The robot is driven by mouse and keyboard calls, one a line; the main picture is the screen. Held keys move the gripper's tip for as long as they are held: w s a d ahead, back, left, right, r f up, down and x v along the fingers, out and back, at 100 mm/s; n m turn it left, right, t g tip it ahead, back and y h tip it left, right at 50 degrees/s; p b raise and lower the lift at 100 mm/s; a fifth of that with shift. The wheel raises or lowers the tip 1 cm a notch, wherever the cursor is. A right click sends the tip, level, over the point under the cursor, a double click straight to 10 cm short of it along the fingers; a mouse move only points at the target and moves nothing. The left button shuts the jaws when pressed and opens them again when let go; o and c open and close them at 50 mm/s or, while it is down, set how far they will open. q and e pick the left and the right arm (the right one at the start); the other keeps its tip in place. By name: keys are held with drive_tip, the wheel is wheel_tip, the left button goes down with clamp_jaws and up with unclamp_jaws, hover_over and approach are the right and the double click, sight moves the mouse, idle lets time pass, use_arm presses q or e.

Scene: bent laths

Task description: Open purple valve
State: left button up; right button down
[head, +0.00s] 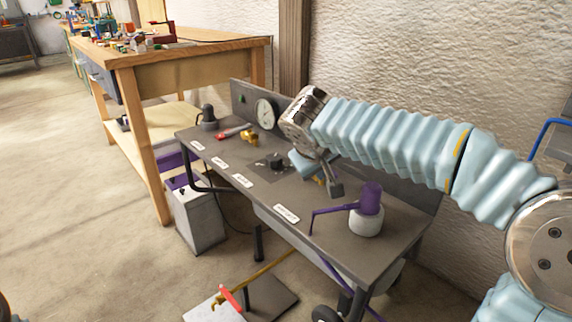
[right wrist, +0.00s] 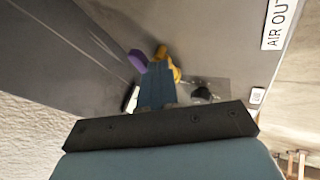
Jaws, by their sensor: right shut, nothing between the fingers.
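The purple valve (head: 370,199) stands on a white round base near the front right end of the grey bench panel in the head view. Its thin purple lever reaches left, and its tip bends down. My right gripper (head: 335,189) hangs above the panel, left of the purple valve and behind the lever, apart from both as far as I can see. It is shut and empty. In the right wrist view, a small purple piece (right wrist: 137,60) shows beside a yellow part (right wrist: 165,56); I cannot tell whether it is the valve. My left gripper is out of view.
The grey panel (head: 222,178) carries a gauge (head: 265,114), a yellow valve (head: 250,138), a black knob (head: 275,161), a red-handled part (head: 233,131) and white labels. A wooden workbench (head: 190,50) stands behind left. A grey box (head: 195,215) and a pedal plate (head: 262,298) are on the floor.

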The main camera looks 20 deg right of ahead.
drive_tip(key=shift+s+d, duration=0.1)
drive_tip(key=shift+d, duration=0.5)
idle(0.3)
